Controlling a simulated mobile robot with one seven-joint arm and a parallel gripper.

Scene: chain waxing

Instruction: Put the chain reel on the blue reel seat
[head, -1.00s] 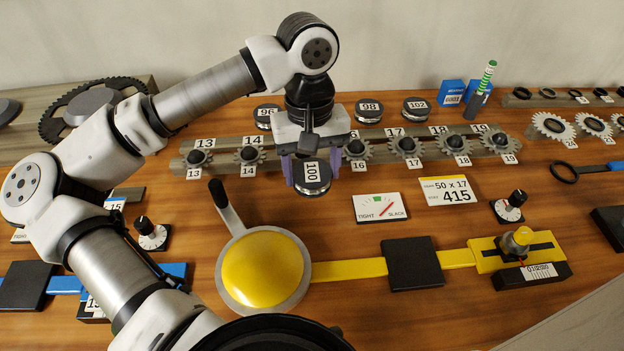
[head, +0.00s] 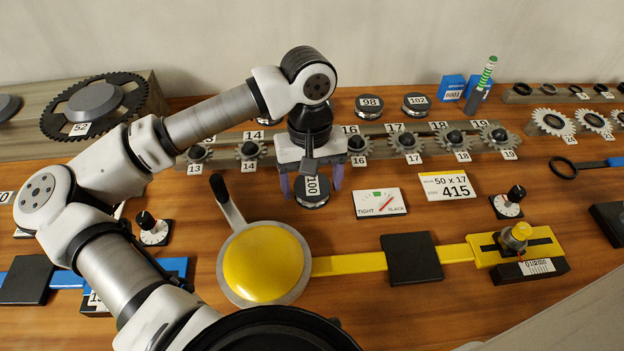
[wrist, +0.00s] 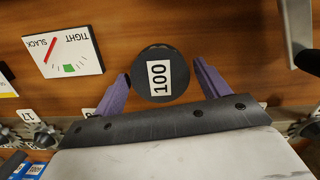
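A dark round reel with a white "100" label (head: 311,191) is in front of the gear rack, and it also shows in the wrist view (wrist: 145,88). It appears to rest upright on the wooden bench. My gripper (head: 311,182) is above it, with purple fingers on either side. Narrow gaps show between the fingers and the reel, so the gripper looks open. A blue bar (head: 66,283) with a black pad lies at the left front, partly hidden by my arm. No blue reel seat can be clearly made out.
A yellow-topped round pan (head: 263,264) with a handle stands close in front of the reel. A tight/slack gauge card (head: 380,203) is to its right. The gear rack (head: 290,147) is behind. Other reels, 98 (head: 369,105) and 102 (head: 416,105), stand at the back.

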